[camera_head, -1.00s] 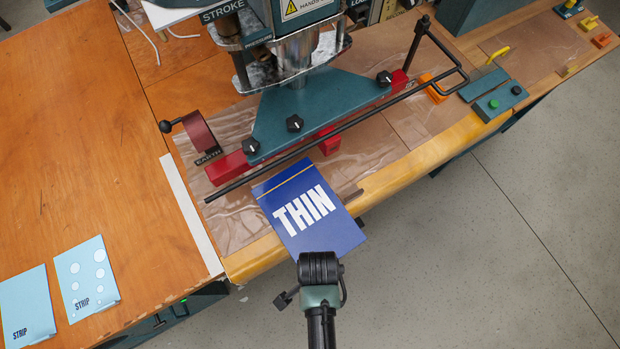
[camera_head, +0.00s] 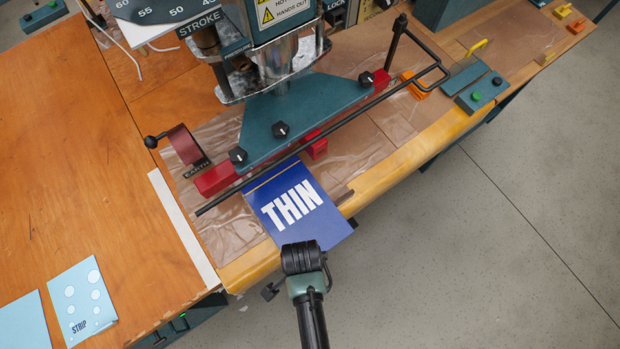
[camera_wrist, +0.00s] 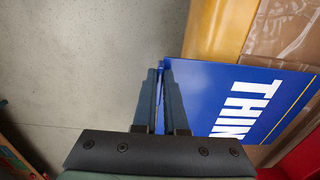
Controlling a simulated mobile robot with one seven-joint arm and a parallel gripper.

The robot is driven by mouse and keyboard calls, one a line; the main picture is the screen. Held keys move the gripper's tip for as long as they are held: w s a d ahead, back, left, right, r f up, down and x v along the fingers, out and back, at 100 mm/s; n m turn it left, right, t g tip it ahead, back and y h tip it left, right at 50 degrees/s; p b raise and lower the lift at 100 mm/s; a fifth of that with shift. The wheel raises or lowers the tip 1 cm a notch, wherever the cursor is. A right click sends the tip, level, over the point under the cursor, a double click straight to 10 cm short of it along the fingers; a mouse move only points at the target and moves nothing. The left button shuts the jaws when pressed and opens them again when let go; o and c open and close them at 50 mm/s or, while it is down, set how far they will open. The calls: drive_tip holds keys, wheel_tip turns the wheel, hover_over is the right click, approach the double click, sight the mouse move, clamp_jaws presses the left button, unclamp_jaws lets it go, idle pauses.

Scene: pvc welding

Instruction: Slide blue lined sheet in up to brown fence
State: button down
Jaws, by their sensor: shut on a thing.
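The blue sheet (camera_head: 305,220) is marked THIN and has a yellow line (camera_head: 275,178) across its far end. It lies on the press table's front, its far edge at the black rod and teal press plate. My gripper (camera_wrist: 160,68) is shut on its near edge, over the floor just beyond the table edge. In the head view my wrist (camera_head: 303,260) hides the fingertips. A short dark brown strip (camera_head: 345,198) sits at the table's front, by the sheet's right side; I cannot tell whether it is the brown fence or whether they touch.
A black rod (camera_head: 390,95) crosses in front of the teal press plate (camera_head: 300,115). Red blocks (camera_head: 317,148) sit under the plate. A pale sheet marked STRIP (camera_head: 82,297) lies on the wooden table at left. Clear film covers the table right of the sheet.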

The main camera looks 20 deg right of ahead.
sight(284, 241)
drive_tip(key=w, duration=0.2)
drive_tip(key=w+a+b, duration=0.1)
drive_tip(key=w, duration=0.1)
drive_tip(key=w+a, duration=0.1)
drive_tip(key=w, duration=0.1)
drive_tip(key=shift+f, duration=0.25)
drive_tip(key=shift+w+a+f+b, duration=0.15)
drive_tip(key=shift+w+f+b, duration=0.15)
drive_tip(key=shift+w+b, duration=0.2)
drive_tip(key=shift+w+a+f+b, duration=0.15)
drive_tip(key=shift+w+f+b, duration=0.1)
drive_tip(key=shift+w+b, duration=0.25)
drive_tip(key=shift+f, duration=0.3)
drive_tip(key=c, duration=0.9)
unclamp_jaws()
drive_tip(key=shift+r, duration=0.1)
